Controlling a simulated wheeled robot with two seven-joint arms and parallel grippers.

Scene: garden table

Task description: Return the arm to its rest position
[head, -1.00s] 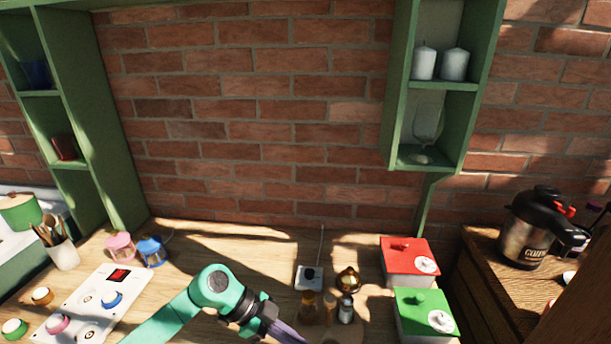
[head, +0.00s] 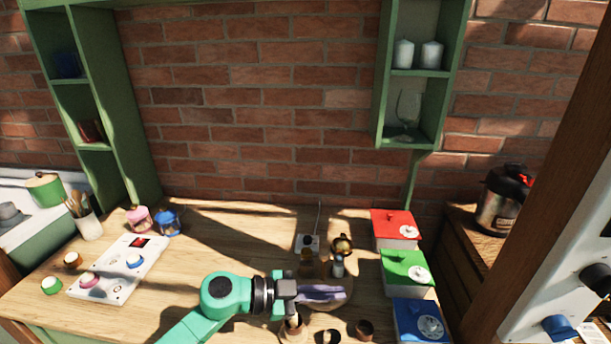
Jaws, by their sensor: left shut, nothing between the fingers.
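My left arm comes in from the bottom, teal with a black wrist. My left gripper (head: 322,293) points to the right, shut and empty, with its grey-purple fingers together. My right gripper is not in view.
Red (head: 396,226), green (head: 407,268) and blue (head: 419,321) lidded boxes stand in a row on the right. A white panel (head: 122,268) with coloured knobs lies on the left. Small brown cups (head: 365,328) stand near the front. A wooden post (head: 540,170) rises at right.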

